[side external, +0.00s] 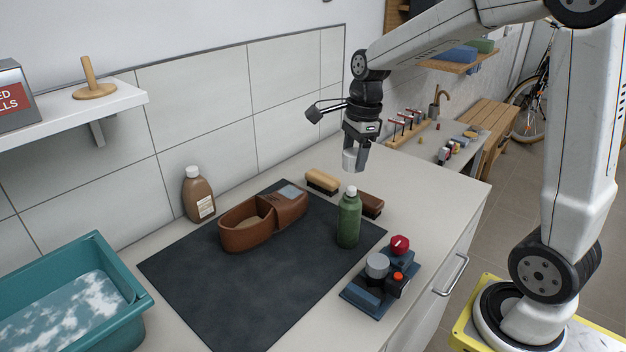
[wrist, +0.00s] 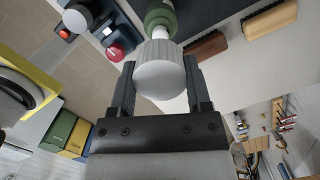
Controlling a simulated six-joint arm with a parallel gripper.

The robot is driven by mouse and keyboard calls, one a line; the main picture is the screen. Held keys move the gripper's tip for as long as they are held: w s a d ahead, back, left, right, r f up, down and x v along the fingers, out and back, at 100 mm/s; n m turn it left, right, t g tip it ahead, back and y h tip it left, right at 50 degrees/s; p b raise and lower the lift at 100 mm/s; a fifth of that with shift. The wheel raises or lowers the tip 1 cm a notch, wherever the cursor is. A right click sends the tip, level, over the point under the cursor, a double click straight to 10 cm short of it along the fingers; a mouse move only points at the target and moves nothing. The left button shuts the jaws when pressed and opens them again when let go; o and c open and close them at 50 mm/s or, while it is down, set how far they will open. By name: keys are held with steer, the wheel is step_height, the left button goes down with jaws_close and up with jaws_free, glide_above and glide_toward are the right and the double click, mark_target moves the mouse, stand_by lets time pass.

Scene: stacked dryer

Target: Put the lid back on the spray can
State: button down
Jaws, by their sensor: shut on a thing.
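The spray can (side external: 348,222) is a green bottle-shaped can with a pale top, standing upright on the dark mat's right part.
On the dark mat (side external: 210,300) is a brown leather-like caddy (side external: 240,238). Two brushes (side external: 322,181) lie behind the can, and a blue block with knobs (side external: 378,285) stands in front right. A brown bottle (side external: 198,195) and teal water basin (side external: 128,300) are at left.

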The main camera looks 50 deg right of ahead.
mark_target(351, 188)
steer(key=shift+f, duration=0.15)
steer(key=shift+f, duration=3)
steer(key=shift+f, duration=0.2)
stand_by(0.5)
jaws_free()
steer(key=shift+r, duration=0.15)
steer(key=shift+r, duration=3.35)
